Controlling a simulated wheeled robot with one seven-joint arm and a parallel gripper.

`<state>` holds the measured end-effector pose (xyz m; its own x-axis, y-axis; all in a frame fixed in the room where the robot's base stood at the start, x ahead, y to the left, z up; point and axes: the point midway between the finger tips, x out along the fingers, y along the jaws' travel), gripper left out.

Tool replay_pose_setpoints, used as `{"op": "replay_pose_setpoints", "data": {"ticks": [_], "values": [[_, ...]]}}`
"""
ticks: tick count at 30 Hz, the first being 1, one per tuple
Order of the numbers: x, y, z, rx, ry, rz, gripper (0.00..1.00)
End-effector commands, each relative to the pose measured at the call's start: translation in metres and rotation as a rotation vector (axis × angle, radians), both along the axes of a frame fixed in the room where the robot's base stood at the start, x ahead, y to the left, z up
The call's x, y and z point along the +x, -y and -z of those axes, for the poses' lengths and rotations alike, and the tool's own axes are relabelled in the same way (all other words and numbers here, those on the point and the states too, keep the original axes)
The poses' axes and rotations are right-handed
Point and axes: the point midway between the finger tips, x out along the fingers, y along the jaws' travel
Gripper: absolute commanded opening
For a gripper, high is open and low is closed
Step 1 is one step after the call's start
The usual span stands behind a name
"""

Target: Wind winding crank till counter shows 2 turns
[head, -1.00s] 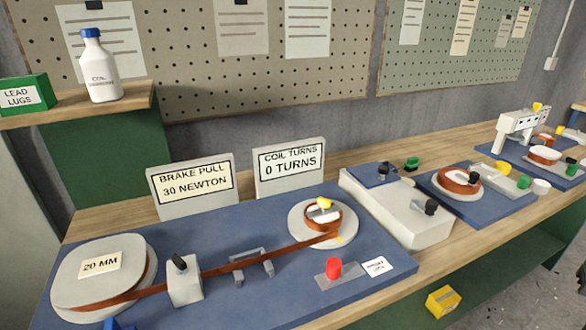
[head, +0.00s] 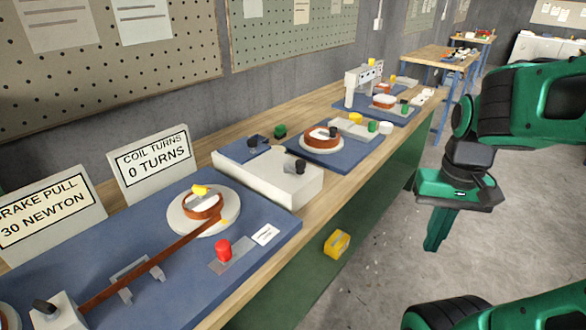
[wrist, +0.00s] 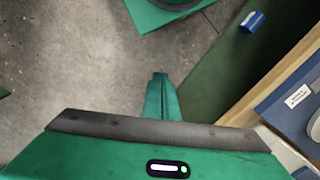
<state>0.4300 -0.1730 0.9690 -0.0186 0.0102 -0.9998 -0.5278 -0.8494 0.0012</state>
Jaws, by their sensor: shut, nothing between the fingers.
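The coil turns counter (head: 150,160) is a white sign standing at the back of the blue board, and it reads 0 TURNS. In front of it a round pale disc (head: 180,222) carries a copper-coloured coil (head: 202,207). A small crank with a yellow knob (head: 200,190) sits on top of the coil. A brown strip (head: 170,252) runs from the coil towards the lower left. My gripper (head: 436,242) hangs over the floor to the right of the bench, well apart from the crank, pointing down. Its fingers also show in the wrist view (wrist: 160,82), together and empty.
The brake pull sign (head: 50,215) reads 30 NEWTON. A red knob (head: 223,250) stands in front of the disc. A white box with a black knob (head: 268,178) stands right of the board, before more coil stations. A yellow box (head: 337,243) lies below the bench. Open floor lies around my gripper.

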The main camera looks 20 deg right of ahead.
Motion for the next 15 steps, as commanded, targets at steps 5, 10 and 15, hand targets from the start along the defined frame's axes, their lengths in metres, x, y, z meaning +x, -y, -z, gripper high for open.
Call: {"op": "replay_pose_setpoints", "data": {"ticks": [5,10,15], "values": [[0.0,0.0,0.0,0.0,0.0,-0.001,0.1],[0.008,-0.005,-0.016,0.008,0.013,-0.089,0.39],[0.072,-0.024,-0.043,0.048,0.002,-0.381,0.39]]}}
